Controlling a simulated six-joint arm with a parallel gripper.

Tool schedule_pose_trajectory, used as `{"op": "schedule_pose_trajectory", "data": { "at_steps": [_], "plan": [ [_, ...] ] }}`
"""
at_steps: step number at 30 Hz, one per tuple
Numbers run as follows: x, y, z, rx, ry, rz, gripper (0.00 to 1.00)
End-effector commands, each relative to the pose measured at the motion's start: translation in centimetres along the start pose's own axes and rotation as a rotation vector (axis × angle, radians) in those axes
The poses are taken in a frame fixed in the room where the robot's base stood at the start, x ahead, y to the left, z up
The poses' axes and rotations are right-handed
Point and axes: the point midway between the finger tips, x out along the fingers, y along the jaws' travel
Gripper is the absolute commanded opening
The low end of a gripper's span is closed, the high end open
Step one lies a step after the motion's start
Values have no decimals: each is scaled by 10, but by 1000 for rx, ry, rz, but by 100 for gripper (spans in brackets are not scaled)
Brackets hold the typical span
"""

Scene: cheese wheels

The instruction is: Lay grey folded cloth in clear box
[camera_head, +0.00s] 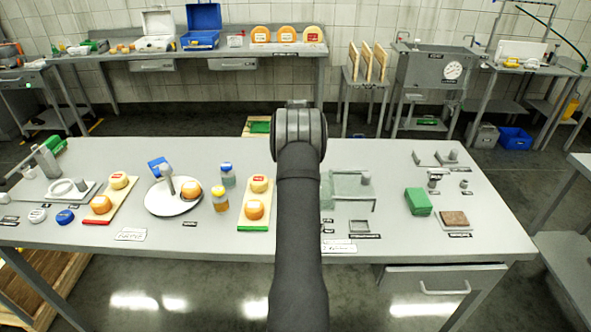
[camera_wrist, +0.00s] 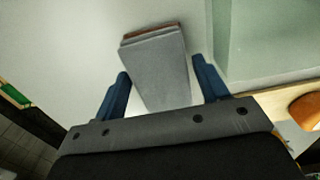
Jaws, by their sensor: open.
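The grey folded cloth (camera_wrist: 157,75) lies between the two blue fingers of my gripper (camera_wrist: 160,66) in the wrist view. The gripper is open, with a gap visible on each side of the cloth. A thin reddish-brown edge shows at the cloth's far end. The clear box (camera_wrist: 272,45), pale green and see-through, is beside the right finger in the wrist view. In the head view the clear box (camera_head: 347,190) stands just right of my arm. My arm hides the cloth and the gripper there.
A board with a green end (camera_head: 243,219) carries cheeses left of my arm. A white plate (camera_head: 160,207) and bottles (camera_head: 220,200) stand further left. A small grey frame (camera_head: 359,226), a green block (camera_head: 418,201) and a brown pad (camera_head: 455,218) lie to the right.

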Motion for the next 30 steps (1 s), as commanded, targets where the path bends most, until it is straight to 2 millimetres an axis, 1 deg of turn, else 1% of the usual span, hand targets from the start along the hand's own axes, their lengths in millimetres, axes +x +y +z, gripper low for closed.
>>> {"op": "schedule_pose_trajectory", "data": {
  "at_steps": [3, 4, 8, 9, 10, 11, 17, 20, 23, 28, 29, 30],
  "plan": [
    [0, 0, 0, 0, 0, 0, 67],
    [0, 0, 0, 0, 0, 0, 63],
    [0, 0, 0, 0, 0, 0, 38],
    [-1, 0, 0, 0, 0, 0, 34],
    [-1, 0, 0, 0, 0, 0, 34],
    [-1, 0, 0, 0, 0, 0, 30],
    [-2, 0, 0, 0, 0, 1, 30],
    [-5, 0, 0, 0, 0, 2, 30],
    [-14, 1, 0, 0, 0, 3, 30],
    [-41, 1, 0, 0, 0, 4, 30],
    [-46, 0, 2, 1, 0, 3, 30],
    [-49, -5, 11, 4, 0, 1, 30]
  ]
}}
